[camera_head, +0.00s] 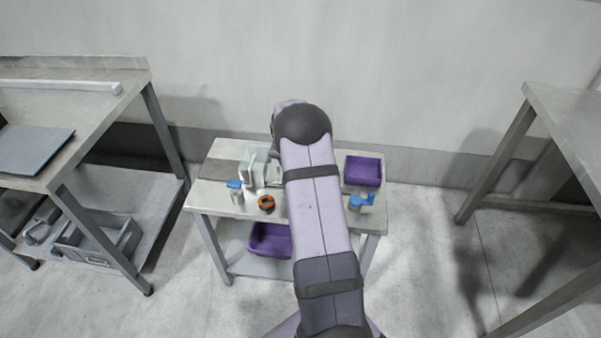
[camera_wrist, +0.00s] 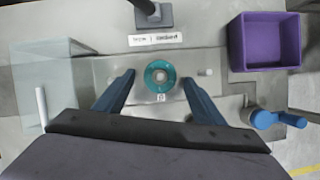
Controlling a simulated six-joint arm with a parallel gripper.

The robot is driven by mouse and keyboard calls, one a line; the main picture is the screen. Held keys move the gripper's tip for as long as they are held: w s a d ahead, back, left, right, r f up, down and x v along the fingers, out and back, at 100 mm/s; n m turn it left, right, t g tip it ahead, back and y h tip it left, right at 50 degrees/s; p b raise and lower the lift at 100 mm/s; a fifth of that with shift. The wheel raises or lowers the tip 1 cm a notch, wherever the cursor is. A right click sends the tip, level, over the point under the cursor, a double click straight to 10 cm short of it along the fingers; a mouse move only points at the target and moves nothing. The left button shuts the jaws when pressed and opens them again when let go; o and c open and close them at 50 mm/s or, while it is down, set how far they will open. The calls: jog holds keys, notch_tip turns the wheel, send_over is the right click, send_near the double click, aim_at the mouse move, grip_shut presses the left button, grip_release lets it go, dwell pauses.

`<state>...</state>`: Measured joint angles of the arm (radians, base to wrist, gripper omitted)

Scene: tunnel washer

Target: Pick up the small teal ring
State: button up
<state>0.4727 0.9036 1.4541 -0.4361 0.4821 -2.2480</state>
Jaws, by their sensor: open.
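The small teal ring (camera_wrist: 159,76) shows in the wrist view, lying flat on a grey metal plate (camera_wrist: 222,62), with a lighter centre showing through its hole. My gripper (camera_wrist: 158,78) is open in the wrist view, its two blue fingers apart to the left and right of the ring. I cannot tell how high the fingers are above the plate. In the head view my arm hides the ring and the fingers.
A clear box (camera_wrist: 47,85) stands left of the plate. A dark post (camera_wrist: 152,14) stands behind the ring. An orange ring-shaped item (camera_head: 266,202) lies near the front edge.

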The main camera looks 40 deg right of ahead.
jog(key=shift+d+f, duration=0.1)
jog(key=shift+f, duration=0.15)
jog(key=c, duration=1.2)
